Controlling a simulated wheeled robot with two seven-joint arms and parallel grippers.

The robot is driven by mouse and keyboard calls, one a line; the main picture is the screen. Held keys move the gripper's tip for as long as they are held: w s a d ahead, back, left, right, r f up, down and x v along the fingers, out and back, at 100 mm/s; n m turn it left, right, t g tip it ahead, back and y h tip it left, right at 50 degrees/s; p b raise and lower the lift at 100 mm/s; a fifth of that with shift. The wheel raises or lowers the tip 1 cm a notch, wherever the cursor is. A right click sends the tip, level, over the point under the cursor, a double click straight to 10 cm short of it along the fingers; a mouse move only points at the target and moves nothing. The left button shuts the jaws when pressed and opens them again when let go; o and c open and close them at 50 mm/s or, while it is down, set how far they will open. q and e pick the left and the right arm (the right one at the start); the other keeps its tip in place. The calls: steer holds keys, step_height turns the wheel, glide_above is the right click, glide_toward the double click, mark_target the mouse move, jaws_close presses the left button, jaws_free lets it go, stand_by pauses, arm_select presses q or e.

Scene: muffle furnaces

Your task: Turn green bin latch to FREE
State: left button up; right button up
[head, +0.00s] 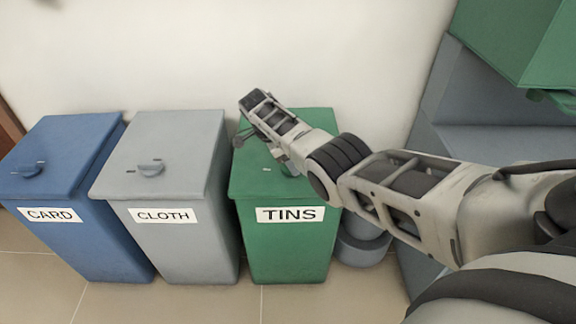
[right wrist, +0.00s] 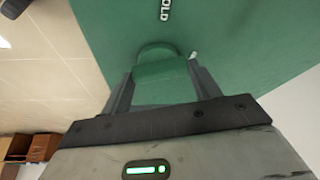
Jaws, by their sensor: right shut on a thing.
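The green bin (head: 290,240), labelled TINS, stands at the right end of a row of three bins. My right arm reaches in from the right over its lid and hides much of the top in the head view. In the right wrist view, my right gripper (right wrist: 161,72) is shut on the green latch (right wrist: 160,88), with one finger on each side of it. White letters reading "OLD" show on the green lid (right wrist: 240,45) above the latch, cut off by the picture edge. A small white mark shows beside the right fingertip. My left gripper is not in view.
A grey CLOTH bin (head: 180,250) and a blue CARD bin (head: 80,245) stand to the left. A grey round object (head: 362,250) is on the floor right of the green bin. A large grey and green unit (head: 470,110) stands at the right. Tiled floor in front is clear.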

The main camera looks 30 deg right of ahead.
steer(key=m+b, duration=0.2)
steer(key=shift+w+f+g+b, duration=0.1)
steer(key=shift+f+g+b, duration=0.15)
steer(key=shift+g+b, duration=0.15)
steer(key=shift+r+m+b, duration=0.1)
steer(key=shift+m+b, duration=0.6)
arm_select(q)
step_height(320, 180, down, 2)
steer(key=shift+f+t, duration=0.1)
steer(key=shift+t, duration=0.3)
arm_select(e)
steer(key=shift+g, duration=0.3)
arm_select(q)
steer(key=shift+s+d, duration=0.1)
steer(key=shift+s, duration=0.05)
arm_select(e)
steer(key=shift+d+r+m, duration=0.1)
steer(key=shift+r+m, duration=0.05)
steer(key=shift+m, duration=0.15)
steer(key=o, duration=1)
